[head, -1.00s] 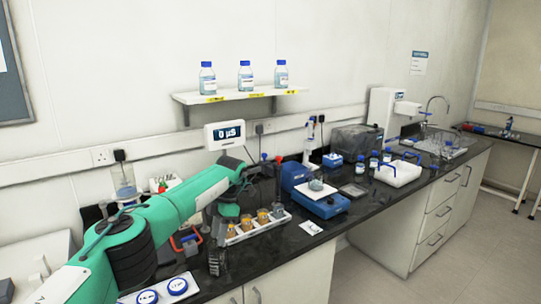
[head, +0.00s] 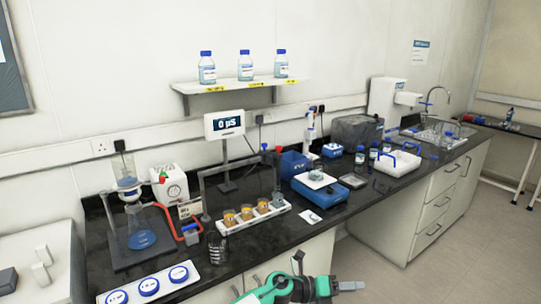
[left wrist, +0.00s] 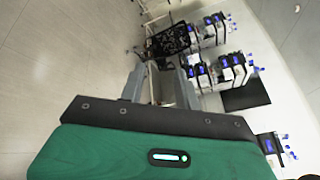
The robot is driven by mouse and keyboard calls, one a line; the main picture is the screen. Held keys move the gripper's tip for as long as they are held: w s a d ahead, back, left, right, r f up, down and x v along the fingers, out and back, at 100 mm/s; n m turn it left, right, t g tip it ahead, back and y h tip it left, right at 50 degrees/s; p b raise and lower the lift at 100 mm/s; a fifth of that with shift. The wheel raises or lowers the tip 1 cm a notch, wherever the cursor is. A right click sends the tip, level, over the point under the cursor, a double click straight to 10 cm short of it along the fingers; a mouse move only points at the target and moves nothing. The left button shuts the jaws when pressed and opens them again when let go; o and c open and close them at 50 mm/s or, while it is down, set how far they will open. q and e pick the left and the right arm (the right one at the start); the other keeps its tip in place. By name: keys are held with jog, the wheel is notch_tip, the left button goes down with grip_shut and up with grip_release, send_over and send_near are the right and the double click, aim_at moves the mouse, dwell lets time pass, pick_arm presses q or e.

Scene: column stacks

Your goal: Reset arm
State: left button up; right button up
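My left gripper (head: 350,286) is at the bottom of the head view, in front of the bench edge and clear of the bench top. My green left forearm enters beside it. In the left wrist view the two fingers (left wrist: 160,82) stand apart with a gap between them and nothing held. My right arm and gripper are in neither view. On the bench, a white rack (head: 255,222) holds several small jars with orange contents. A conductivity meter (head: 225,125) on a stand reads 0 µS behind the rack.
A glass filter flask (head: 140,238) stands at the left of the black bench (head: 270,250). A white tray with blue-lidded dishes (head: 148,287) is at the front left. A blue balance (head: 320,190) stands right of the rack. The floor (head: 400,285) in front is free.

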pick_arm(q)
jog(key=a+r+n+t+y, duration=0.2)
jog(key=a+n+t+y, duration=0.2)
jog(key=a+n+t, duration=1.2)
jog(key=s+a+f+n+g+y, duration=0.2)
jog(key=s+a+f+n+y, duration=0.15)
jog(key=a+n+y, duration=0.35)
jog(key=s+a+f+n+g+y, duration=0.1)
jog(key=s+a+f+n+y, duration=0.2)
jog(key=n, duration=0.5)
jog(key=s+a+f+n+g+y, duration=0.1)
jog(key=s+a+f+n+g, duration=0.25)
jog(key=s+a, duration=0.45)
jog(key=s+a+f+n+g+y, duration=0.15)
jog(key=s+a+g, duration=0.25)
jog(key=s, duration=0.7)
jog(key=s+a+f+n+g, duration=0.35)
jog(key=s+a, duration=0.25)
jog(key=s, duration=0.4)
notch_tip(320, 180, down, 31)
jog(key=g, duration=0.2)
jog(key=s+a+f+g, duration=0.1)
jog(key=s+a+f, duration=0.2)
jog(key=s+f, duration=1.5)
jog(key=shift+s+f, duration=0.35)
jog(key=shift+s, duration=0.2)
